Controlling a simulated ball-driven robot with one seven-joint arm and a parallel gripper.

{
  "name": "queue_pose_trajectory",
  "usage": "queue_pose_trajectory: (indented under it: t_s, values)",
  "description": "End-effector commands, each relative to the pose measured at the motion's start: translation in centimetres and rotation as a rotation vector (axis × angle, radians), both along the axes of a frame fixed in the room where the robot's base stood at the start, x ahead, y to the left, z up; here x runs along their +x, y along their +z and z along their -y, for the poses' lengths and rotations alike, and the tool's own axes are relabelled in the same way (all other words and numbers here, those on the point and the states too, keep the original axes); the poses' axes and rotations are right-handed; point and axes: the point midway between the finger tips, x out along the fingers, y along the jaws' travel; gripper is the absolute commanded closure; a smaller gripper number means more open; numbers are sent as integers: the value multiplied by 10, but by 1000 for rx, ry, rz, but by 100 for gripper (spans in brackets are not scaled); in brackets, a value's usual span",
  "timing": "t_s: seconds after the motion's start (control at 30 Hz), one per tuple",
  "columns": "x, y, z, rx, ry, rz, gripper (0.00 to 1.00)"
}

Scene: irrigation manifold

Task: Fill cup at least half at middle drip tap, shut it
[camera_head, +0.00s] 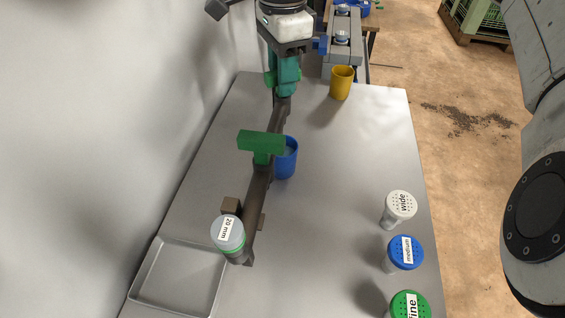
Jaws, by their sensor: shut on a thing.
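A dark pipe (258,198) runs lengthwise along the grey table. A tap with a green T-shaped handle (262,142) stands on it, the handle lying across the pipe. A blue cup (287,160) stands upright just right of this tap, partly hidden by the handle. Its fill level cannot be told. My gripper (283,82) is at the pipe's far end, beyond that tap, pointing down with teal fingers. It is shut on what looks like a green tap handle (269,79), mostly hidden by the fingers. Which tap is the middle one is unclear.
A yellow cup (341,84) stands at the far right. Capped containers, wide (400,206), medium (405,253) and fine (408,304), line the right edge. A 20 mm capped part (228,235) is at the near pipe end, by a shallow tray (150,278). The table's centre right is clear.

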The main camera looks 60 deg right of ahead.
Motion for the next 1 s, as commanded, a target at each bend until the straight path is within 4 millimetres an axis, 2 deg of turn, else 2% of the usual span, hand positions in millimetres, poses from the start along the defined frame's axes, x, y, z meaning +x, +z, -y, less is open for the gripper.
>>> queue_pose_trajectory:
  t_s: [0.13,0.47,0.8,1.0]
  values:
    - [1,0,0,0,-74,2,95]
    - [1,0,0,0,-95,1,95]
    - [0,-2,1,-1,-405,2,95]
    - [0,0,0,0,-483,1,95]
